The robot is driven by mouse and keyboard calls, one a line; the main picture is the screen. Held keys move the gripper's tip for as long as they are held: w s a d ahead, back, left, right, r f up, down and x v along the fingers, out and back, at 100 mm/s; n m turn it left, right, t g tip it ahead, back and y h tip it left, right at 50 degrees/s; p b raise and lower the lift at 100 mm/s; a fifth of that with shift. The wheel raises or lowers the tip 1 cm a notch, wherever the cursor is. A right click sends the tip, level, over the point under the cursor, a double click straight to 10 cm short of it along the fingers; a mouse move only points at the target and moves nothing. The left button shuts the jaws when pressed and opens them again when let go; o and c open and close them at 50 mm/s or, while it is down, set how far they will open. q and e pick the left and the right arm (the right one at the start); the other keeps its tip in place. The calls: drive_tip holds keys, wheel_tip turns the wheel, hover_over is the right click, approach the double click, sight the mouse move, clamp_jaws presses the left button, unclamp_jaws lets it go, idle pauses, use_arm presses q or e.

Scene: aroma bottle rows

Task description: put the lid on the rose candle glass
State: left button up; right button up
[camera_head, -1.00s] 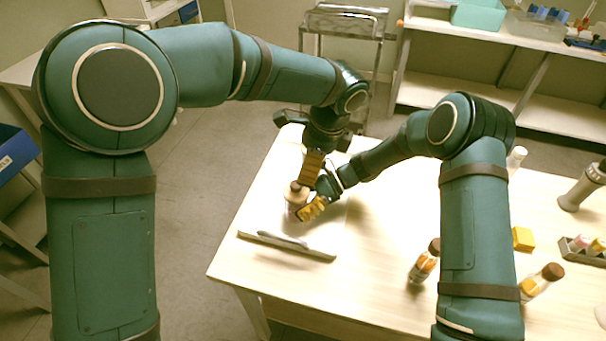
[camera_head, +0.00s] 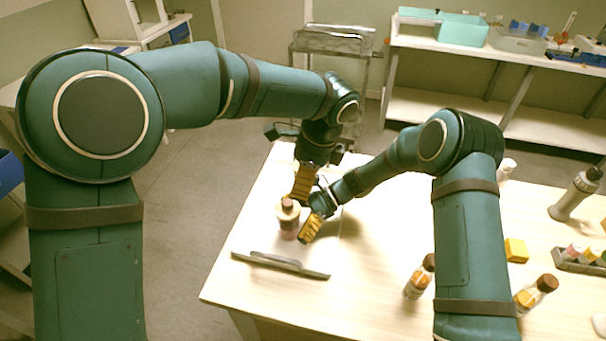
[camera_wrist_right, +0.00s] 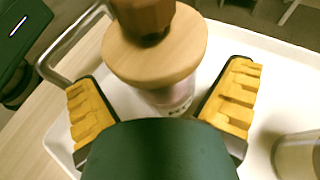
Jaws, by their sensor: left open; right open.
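The rose candle glass (camera_head: 289,232) stands upright near the far left part of the table; it also shows in the right wrist view (camera_wrist_right: 172,98). The round pale wooden lid (camera_head: 288,213) with its brown knob (camera_head: 287,202) rests on top of the glass; I cannot tell if it is fully seated. My left gripper (camera_head: 303,184) is open, just behind and right of the lid. My right gripper (camera_head: 312,228) is open beside the glass. In the right wrist view its yellow fingers stand apart on either side of the glass, below the lid (camera_wrist_right: 155,58).
A white tray (camera_wrist_right: 235,55) with a metal handle (camera_head: 280,264) lies under the glass. Another glass (camera_wrist_right: 297,155) is at lower right in the wrist view. Bottles (camera_head: 419,277), a yellow block (camera_head: 516,250) and a grey rack (camera_head: 577,262) are on the table's right.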

drive_tip(key=v, duration=1.1)
drive_tip(key=shift+d, duration=0.3)
